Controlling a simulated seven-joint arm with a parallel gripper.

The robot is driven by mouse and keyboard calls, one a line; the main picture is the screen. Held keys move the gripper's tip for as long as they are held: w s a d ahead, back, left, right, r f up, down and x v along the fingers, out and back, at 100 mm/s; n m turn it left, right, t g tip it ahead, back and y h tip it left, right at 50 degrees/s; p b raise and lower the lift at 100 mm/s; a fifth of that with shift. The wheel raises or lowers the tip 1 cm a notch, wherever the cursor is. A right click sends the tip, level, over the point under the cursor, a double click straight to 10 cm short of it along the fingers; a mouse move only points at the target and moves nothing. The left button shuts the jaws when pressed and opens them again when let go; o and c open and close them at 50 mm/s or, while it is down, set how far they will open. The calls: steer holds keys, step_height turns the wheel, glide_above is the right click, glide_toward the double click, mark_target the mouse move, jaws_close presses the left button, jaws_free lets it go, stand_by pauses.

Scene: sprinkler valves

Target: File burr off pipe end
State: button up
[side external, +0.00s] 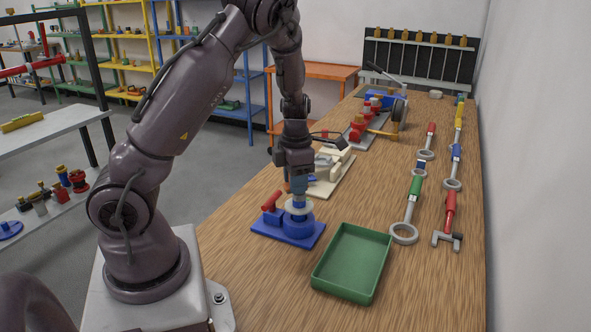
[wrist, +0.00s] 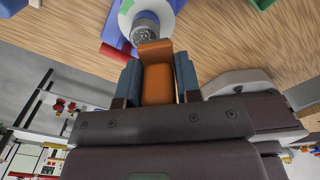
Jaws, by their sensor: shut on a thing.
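My gripper (side external: 299,193) points down over a blue fixture (side external: 311,232) with a red handle (side external: 271,201) on the table. In the wrist view its two blue-grey fingers (wrist: 157,68) are shut on an orange block-like tool (wrist: 158,88). A grey, rough-faced round end (wrist: 146,34), apparently the pipe end, sits inside a pale ring (wrist: 127,20) just beyond the tool's tip. I cannot tell whether the tool touches the pipe end. Any burr is too small to make out.
An empty green tray (side external: 352,292) stands right of the fixture. Several wrench-like tools lie along the table's right side, one green-handled (side external: 414,188). A cream fixture (side external: 333,172) and a red-and-blue machine (side external: 385,110) stand farther back.

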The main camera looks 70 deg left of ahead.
steer(key=shift+f, duration=0.5)
steer(key=shift+w+a+f, duration=0.4)
steer(key=shift+a+f, duration=0.05)
steer(key=shift+f, duration=0.25)
steer(key=shift+c, duration=0.4)
steer(key=shift+w+a, duration=1.05)
steer(key=shift+c, duration=0.2)
steer(key=s+d, duration=0.2)
steer(key=d, duration=0.1)
steer(key=shift+s, duration=0.4)
steer(key=shift+r, duration=4.25)
